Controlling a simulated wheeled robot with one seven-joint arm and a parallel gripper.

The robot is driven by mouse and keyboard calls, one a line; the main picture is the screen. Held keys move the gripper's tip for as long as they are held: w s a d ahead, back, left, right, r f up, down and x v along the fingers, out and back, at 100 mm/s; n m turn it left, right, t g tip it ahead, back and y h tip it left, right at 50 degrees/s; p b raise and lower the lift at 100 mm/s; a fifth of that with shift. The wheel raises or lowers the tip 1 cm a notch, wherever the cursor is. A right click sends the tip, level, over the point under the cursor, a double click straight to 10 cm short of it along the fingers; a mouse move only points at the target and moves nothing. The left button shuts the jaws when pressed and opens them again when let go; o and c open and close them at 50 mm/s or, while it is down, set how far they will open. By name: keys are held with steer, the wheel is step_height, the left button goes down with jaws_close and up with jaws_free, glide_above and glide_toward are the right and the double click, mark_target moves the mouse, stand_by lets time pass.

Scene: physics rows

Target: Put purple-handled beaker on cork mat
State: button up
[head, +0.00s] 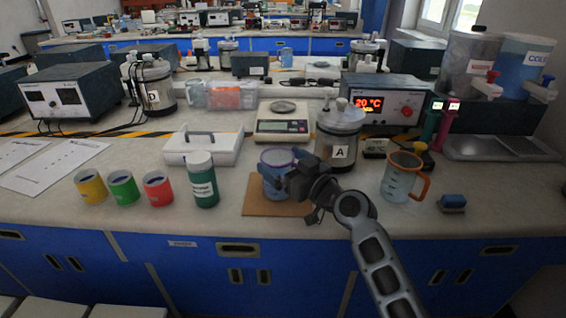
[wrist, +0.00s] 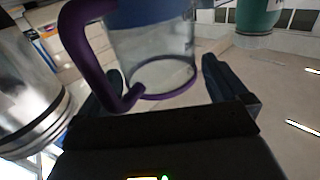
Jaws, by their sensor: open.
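The purple-handled beaker (head: 276,180) stands upright over the cork mat (head: 258,207), partly hidden behind my gripper (head: 303,185). Its clear body (wrist: 150,50) and purple handle (wrist: 88,50) fill the upper part of the wrist view. My gripper (wrist: 160,88) is open, with one dark finger at each side of the beaker's lower body and handle. I cannot tell whether a finger touches it. The mat's right part is hidden by my gripper and arm.
Canister A (head: 338,140) stands just behind on the right. An orange-handled beaker (head: 402,178) and a blue block (head: 452,203) are to the right. A scale (head: 283,125) is behind. Yellow, green and red cups stand far left.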

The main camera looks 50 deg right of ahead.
steer(key=s+a+b, duration=0.2)
steer(key=s+b, duration=0.1)
steer(key=s, duration=0.9)
steer(key=s+a+f+g, duration=0.2)
steer(key=s+a+f, duration=0.3)
steer(key=a+f, duration=0.1)
steer(key=s+a+r+n+y, duration=0.1)
steer(key=s+a, duration=0.6)
steer(key=s, duration=0.3)
steer(key=s+a+n+g+y, duration=0.1)
steer(key=s+a+y, duration=0.1)
steer(key=s+a, duration=0.6)
steer(key=shift+s+a+r, duration=0.3)
steer(key=shift+s+r, duration=0.1)
steer(key=shift+s, duration=0.65)
